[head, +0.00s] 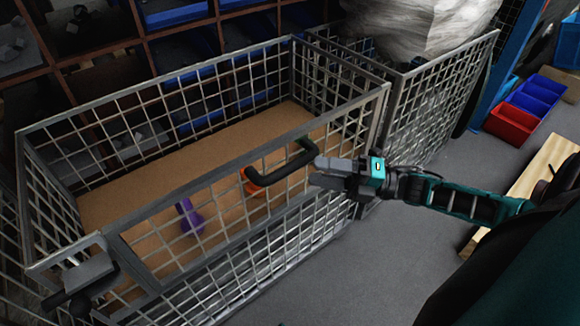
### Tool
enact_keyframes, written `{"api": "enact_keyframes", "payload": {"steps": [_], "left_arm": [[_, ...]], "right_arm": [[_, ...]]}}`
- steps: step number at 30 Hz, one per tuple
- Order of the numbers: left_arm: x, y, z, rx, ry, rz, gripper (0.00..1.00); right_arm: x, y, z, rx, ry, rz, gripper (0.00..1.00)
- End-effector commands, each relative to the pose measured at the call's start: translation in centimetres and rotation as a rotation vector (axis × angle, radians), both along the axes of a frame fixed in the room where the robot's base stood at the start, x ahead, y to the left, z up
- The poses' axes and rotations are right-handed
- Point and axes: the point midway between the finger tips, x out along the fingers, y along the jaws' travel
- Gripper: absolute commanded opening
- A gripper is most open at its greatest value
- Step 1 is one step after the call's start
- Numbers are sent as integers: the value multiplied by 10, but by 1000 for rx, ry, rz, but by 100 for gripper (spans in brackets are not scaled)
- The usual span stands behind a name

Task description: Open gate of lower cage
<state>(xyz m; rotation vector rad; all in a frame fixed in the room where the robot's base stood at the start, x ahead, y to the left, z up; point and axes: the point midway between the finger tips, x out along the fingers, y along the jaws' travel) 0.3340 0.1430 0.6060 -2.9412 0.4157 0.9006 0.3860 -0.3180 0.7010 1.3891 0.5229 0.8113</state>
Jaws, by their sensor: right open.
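The wire-mesh cage (60,122) fills the left and middle of the head view. Its front gate (225,205) stands upright, in line with the cage front. A black bar handle (268,172) sits at the gate's top rail, right of its middle. My right gripper (316,172) comes in from the right, fingers pointing left. It is open, with its fingertips at the handle's right end; I cannot tell whether they touch it. A grey block with a black lever (88,275) is at the cage's front left corner. My left gripper is not in view.
A purple object (188,216) and an orange one (253,184) are inside the cage, seen through the mesh. A second cage (440,105) with a pale wrapped load stands behind right. Red bin (512,122) and wooden pallet (545,165) are at right. Grey floor lies clear in front.

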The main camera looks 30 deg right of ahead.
Motion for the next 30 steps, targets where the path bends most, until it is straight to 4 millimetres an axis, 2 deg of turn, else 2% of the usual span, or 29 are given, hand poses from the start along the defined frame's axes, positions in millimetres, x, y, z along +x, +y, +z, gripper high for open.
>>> {"api": "enact_keyframes", "payload": {"steps": [3, 9, 15, 23, 30], "left_arm": [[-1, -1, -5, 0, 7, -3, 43], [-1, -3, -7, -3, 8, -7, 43], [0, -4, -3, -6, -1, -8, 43], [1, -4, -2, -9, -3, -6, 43], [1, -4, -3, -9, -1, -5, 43]], "right_arm": [[17, 20, 3, 3, -4, 2, 48], [36, 43, 7, 2, -2, 0, 48], [44, 52, 9, 1, 2, -1, 48], [44, 53, 9, 1, 2, -1, 48], [44, 53, 9, 1, 2, -1, 26]]}}
